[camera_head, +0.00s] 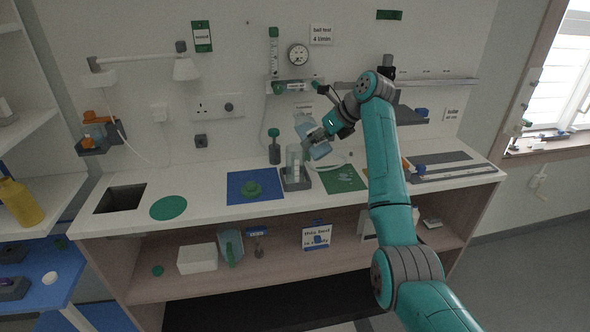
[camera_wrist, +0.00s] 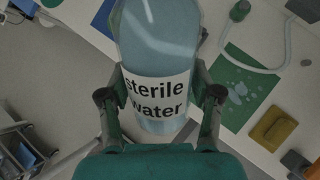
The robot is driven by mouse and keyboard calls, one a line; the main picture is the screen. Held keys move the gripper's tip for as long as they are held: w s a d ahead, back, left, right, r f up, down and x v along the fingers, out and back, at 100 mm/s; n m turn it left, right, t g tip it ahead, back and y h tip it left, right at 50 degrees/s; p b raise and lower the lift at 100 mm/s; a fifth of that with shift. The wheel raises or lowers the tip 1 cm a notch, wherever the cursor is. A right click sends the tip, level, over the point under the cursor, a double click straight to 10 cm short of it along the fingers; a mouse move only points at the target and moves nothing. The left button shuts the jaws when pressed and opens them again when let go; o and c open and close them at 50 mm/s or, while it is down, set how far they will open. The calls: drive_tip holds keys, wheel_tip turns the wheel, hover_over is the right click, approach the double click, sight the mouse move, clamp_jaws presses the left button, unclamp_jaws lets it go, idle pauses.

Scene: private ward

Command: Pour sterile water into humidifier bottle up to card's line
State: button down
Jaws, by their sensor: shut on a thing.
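My gripper (camera_head: 328,134) is shut on the sterile water bottle (camera_head: 307,128), a clear pale-blue bottle. In the wrist view the bottle (camera_wrist: 158,45) fills the space between the fingers (camera_wrist: 158,100), its label reading "sterile water". In the head view it is tilted above the counter, just right of and above the humidifier bottle. The clear humidifier bottle (camera_head: 294,158) stands upright in a grey holder (camera_head: 296,182) on the counter. Its water level is too small to tell. A small card on the wall behind is partly hidden and unreadable.
A green mat (camera_head: 335,183) with drop marks lies right of the holder. A flowmeter (camera_head: 274,52) and gauge (camera_head: 298,55) hang on the wall. A green disc (camera_head: 168,208) lies left, beside a dark counter opening (camera_head: 120,199).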

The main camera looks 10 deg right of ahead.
drive_tip(key=shift+s+d+f+g+h, duration=0.1)
drive_tip(key=shift+s+f+g+h, duration=0.1)
drive_tip(key=shift+g+h, duration=0.25)
drive_tip(key=shift+s+d+f+g+h, duration=0.15)
drive_tip(key=shift+s+g+h, duration=0.1)
drive_tip(key=shift+g, duration=0.4)
idle(0.8)
drive_tip(key=shift+g, duration=0.3)
drive_tip(key=shift+f, duration=0.15)
drive_tip(key=shift+s+d+f+m+g+h, duration=0.15)
drive_tip(key=shift+f+g+h, duration=0.15)
drive_tip(key=shift+g+h, duration=0.3)
drive_tip(key=shift+w+a+f+m+g+h, duration=0.15)
drive_tip(key=shift+f+g+h, duration=0.2)
drive_tip(key=shift+g, duration=0.35)
idle(2.2)
drive_tip(key=shift+s+r, duration=0.1)
idle(0.3)
drive_tip(key=shift+d, duration=0.1)
idle(1.4)
